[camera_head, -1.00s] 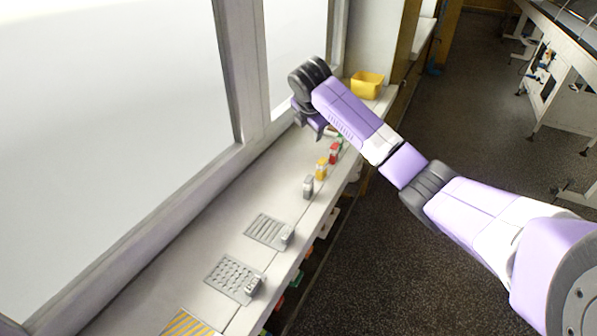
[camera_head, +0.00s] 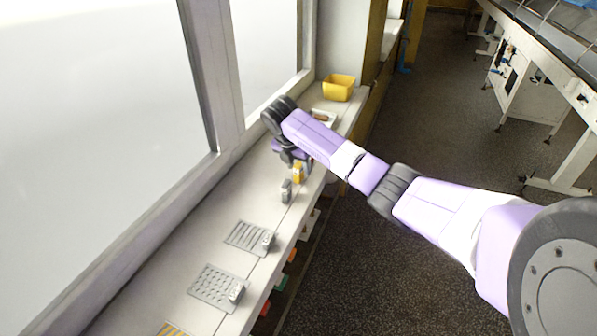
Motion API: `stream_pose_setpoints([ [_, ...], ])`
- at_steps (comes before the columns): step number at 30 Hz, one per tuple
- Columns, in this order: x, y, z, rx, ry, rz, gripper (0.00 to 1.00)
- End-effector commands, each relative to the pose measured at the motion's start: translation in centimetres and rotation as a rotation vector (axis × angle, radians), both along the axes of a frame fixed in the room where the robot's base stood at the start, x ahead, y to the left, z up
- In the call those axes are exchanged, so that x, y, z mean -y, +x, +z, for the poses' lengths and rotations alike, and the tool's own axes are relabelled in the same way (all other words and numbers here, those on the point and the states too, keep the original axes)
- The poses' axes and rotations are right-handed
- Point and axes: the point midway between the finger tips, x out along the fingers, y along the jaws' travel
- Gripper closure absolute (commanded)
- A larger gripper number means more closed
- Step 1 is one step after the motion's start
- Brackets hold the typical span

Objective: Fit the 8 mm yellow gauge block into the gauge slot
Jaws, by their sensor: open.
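A small yellow block (camera_head: 298,174) stands upright on the pale ledge, partly hidden by my gripper. It may be the 8 mm gauge block; no marking is legible. My gripper (camera_head: 293,161) is open and points down right at the yellow block's upper part. I cannot tell whether the block is between the fingers or only behind or beside them. A grey block (camera_head: 286,191) stands just nearer than the yellow one. I cannot make out the gauge slot for certain.
A slotted grey plate (camera_head: 246,240) and a holed grey plate (camera_head: 212,290) lie on the nearer ledge (camera_head: 190,250), each with a small grey piece at its right edge. A yellow bin (camera_head: 338,88) and a white tray (camera_head: 331,122) with a brown item stand farther back. Windows line the left.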

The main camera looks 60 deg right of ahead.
Motion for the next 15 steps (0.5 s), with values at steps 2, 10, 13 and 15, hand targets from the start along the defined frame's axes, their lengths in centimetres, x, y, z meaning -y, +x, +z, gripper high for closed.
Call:
stream_pose_setpoints([
  [2,0.17,0.00,-0.45,0.000,0.000,0.000,0.53],
  [10,0.21,0.02,-0.58,0.001,0.000,0.000,0.59],
  [13,0.22,0.02,-0.57,0.001,0.000,0.000,0.78],
  [15,0.22,0.02,-0.57,0.001,0.000,0.000,0.92],
])
